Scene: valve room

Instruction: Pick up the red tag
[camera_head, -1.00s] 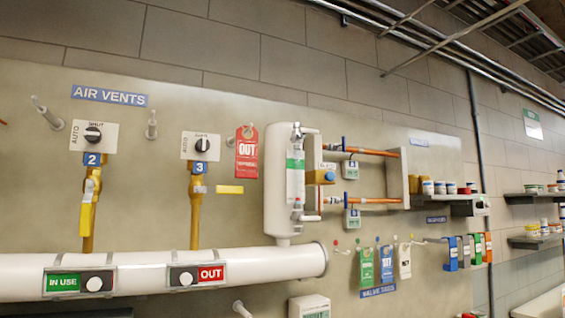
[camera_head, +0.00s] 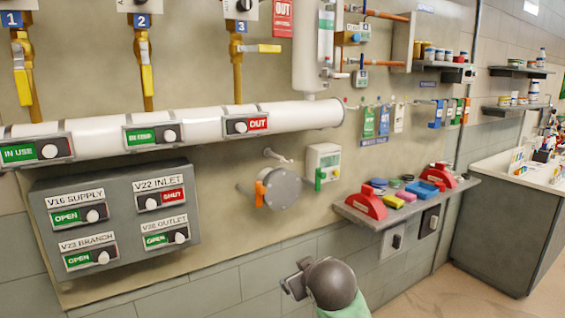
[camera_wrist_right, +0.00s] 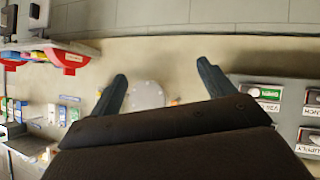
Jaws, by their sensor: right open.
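The red tag (camera_head: 282,18) hangs flat on the wall at the top of the head view, right of the valve marked 3. Its upper part is cut off by the picture edge, and I do not make it out in the right wrist view. My right gripper (camera_wrist_right: 161,70) is open in the right wrist view, its two fingers apart with nothing between them, facing the wall. A rounded grey part of my arm shows at the bottom of the head view, well below the tag; I cannot make out fingers there. My left gripper is not in view.
A white pipe (camera_head: 180,130) runs along the wall below the tag, with a white cylinder (camera_head: 312,50) beside the tag. A grey valve panel (camera_head: 115,213) is lower left. A shelf (camera_head: 400,213) with red lockout devices juts out right. Green and blue tags (camera_head: 369,122) hang right.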

